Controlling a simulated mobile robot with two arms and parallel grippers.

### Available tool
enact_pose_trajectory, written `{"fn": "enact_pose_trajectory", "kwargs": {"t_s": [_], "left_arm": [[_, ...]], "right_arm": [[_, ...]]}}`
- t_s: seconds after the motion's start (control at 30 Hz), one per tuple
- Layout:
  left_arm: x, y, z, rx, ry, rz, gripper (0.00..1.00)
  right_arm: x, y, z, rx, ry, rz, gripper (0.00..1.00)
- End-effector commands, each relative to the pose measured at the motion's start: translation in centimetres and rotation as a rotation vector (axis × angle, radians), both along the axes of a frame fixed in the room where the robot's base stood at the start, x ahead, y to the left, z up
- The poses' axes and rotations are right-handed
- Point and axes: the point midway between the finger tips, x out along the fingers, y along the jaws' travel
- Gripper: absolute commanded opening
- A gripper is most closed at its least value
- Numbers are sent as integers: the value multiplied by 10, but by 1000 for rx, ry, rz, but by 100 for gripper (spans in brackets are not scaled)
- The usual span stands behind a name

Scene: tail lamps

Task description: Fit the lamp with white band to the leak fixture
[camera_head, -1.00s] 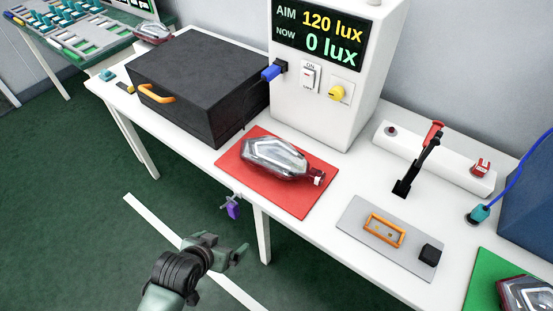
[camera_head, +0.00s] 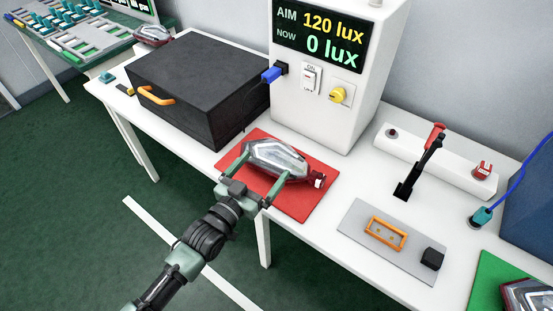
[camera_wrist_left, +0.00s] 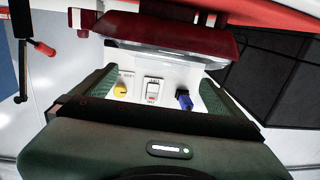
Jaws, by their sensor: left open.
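A clear and dark-red lamp (camera_head: 275,156) lies on the red mat (camera_head: 305,207), with a small white-and-red end piece at its right. It also shows at the top of the left wrist view (camera_wrist_left: 170,47). I cannot tell for sure whether it carries the white band. My left gripper (camera_head: 266,164) is open, its fingers reaching over the mat on either side of the lamp, not closed on it. A grey plate (camera_head: 357,218) with an orange frame (camera_head: 386,233) and a black block lies to the right; it may be the leak fixture. My right gripper is not in view.
A black box (camera_head: 195,85) with an orange handle and a white meter cabinet (camera_head: 325,115) reading 0 lux stand behind. A red-handled lever (camera_head: 423,165) stands at the right. Other lamps lie at the back left (camera_head: 152,34) and on the green mat (camera_head: 487,282).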

Motion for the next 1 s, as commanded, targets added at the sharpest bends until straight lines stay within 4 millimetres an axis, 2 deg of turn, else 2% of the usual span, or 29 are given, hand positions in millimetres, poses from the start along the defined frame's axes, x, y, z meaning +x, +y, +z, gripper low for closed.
{"fn": "enact_pose_trajectory", "kwargs": {"t_s": [0.6, 0.9, 0.93, 1.0], "left_arm": [[66, -35, 2, -8, -16, -3, 100], [70, -37, 1, -7, -16, -3, 100], [70, -37, 1, -7, -16, -3, 94], [69, -37, 1, -7, -16, -3, 75]], "right_arm": [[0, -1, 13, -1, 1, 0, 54], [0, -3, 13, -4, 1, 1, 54], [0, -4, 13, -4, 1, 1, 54], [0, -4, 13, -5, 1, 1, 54]]}}
